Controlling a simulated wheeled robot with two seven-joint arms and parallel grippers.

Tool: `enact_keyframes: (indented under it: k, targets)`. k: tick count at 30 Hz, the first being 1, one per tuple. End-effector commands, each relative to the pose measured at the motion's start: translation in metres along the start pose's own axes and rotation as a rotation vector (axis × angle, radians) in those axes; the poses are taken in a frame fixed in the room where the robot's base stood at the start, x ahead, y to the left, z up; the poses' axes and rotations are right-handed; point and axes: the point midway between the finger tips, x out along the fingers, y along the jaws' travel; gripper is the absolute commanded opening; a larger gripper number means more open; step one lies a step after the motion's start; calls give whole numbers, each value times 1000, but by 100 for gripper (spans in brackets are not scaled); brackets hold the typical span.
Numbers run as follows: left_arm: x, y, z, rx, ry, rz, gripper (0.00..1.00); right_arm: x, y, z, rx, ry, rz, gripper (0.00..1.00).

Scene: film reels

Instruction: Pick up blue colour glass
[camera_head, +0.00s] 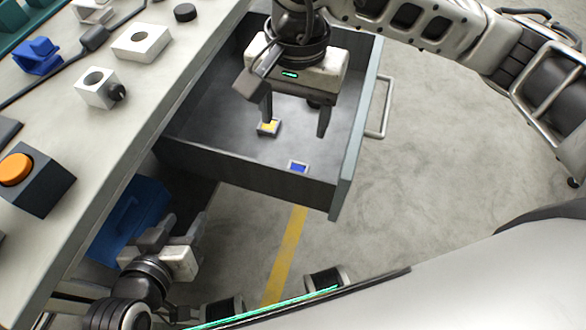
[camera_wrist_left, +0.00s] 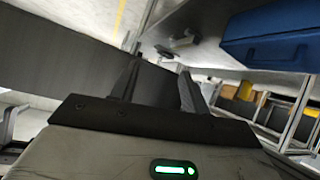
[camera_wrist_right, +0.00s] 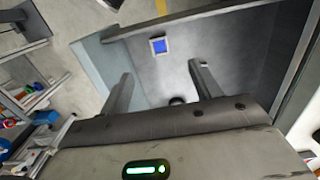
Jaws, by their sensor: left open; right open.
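A similar yellow glass square (camera_head: 268,127) lies in the drawer beside a finger of my right gripper. My right gripper (camera_head: 295,122) is open and empty over the drawer, apart from the blue glass. My left gripper (camera_head: 178,232) is open and low beside the table, outside the drawer; its fingers show in the left wrist view (camera_wrist_left: 155,80).
The drawer (camera_head: 250,170) has raised walls and a bar handle (camera_head: 383,108) on its outer face. A blue case (camera_head: 130,215) sits under the table. The tabletop (camera_head: 120,130) holds a dark box with an orange button (camera_head: 15,168) and white blocks (camera_head: 97,90).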

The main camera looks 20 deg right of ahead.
Motion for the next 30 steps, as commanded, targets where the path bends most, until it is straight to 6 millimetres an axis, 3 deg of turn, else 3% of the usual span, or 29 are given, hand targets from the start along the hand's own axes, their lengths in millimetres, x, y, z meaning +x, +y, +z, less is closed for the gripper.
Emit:
enact_keyframes:
  k: [5,15,23,30]
  targets:
    - [4,0,5,-2,-7,6,46,22,5,-9,-7,41,22,64]
    - [15,1,16,-6,-33,18,46,91,5,-10,-5,36,18,64]
    - [17,1,19,-6,-40,21,46,110,5,-12,-6,37,16,64]
    - [22,1,26,-9,-55,25,46,146,5,-15,-6,35,17,64]
